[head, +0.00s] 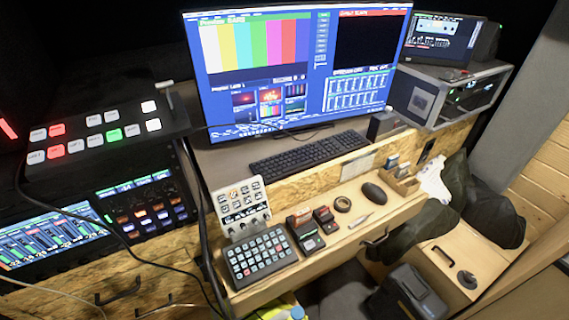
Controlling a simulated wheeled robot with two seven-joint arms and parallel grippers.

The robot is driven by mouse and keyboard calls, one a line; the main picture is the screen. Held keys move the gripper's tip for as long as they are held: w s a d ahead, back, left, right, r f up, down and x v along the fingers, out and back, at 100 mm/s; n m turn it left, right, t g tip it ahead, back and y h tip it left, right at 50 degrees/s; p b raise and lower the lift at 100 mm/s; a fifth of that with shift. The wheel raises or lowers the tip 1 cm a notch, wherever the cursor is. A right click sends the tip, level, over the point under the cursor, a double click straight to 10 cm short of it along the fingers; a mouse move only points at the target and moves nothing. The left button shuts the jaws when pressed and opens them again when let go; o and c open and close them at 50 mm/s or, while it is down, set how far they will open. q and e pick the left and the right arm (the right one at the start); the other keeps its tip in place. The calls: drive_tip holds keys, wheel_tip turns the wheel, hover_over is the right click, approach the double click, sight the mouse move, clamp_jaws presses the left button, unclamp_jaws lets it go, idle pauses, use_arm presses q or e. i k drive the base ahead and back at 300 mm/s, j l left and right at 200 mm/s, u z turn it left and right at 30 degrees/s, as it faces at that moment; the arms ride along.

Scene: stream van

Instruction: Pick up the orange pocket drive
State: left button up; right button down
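I cannot clearly make out the orange pocket drive. On the wooden desk ledge, right of the button keypad (262,258), stands a small dark device with a red-orange top (303,218). A smaller dark device with some red (326,219) stands just right of it. At this size I cannot tell whether either holds or is the drive. Neither of my grippers shows in the head view.
A black ring (343,204), a pale slim object (361,220) and a dark mouse (374,193) lie further right on the ledge. A keyboard (309,157) and large monitor (297,70) are behind. Dark bags (420,232) crowd the right end.

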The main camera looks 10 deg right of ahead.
sight(303, 216)
drive_tip(key=l, duration=0.7)
drive_tip(key=k+l+u, duration=0.15)
drive_tip(key=l, duration=0.6)
